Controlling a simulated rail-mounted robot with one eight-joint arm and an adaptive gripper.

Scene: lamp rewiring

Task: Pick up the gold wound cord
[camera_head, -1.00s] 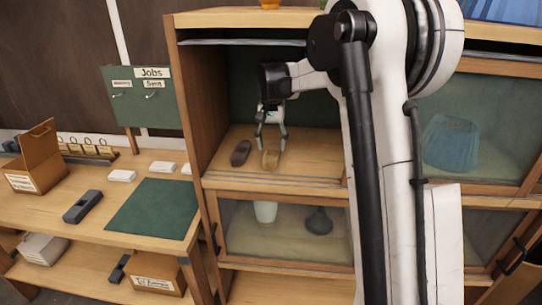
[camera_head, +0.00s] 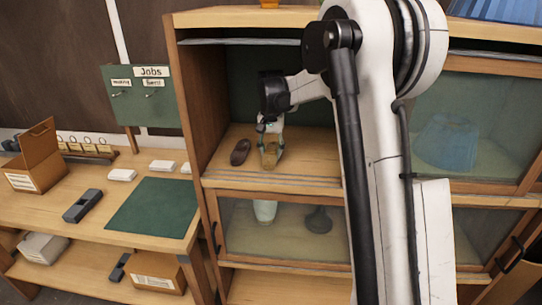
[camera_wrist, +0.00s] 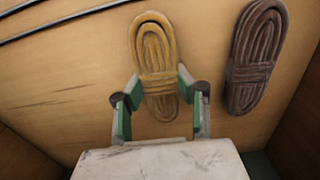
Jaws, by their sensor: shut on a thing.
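The gold wound cord (camera_wrist: 154,55) lies on the wooden shelf inside the open cabinet bay. In the head view the cord (camera_head: 269,161) shows small between my fingertips. My gripper (camera_wrist: 159,92) is shut on the lower part of the cord in the wrist view, with a green-padded finger against each side. In the head view my gripper (camera_head: 271,153) reaches down to the shelf. The cord appears to rest on the shelf; I cannot tell any gap beneath it.
A dark brown wound cord (camera_wrist: 256,55) lies beside the gold one; it also shows in the head view (camera_head: 240,151). The cabinet's left wall (camera_head: 205,110) is close. Glass-fronted compartments below hold a pale cup (camera_head: 264,210) and a dark vase (camera_head: 318,220).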

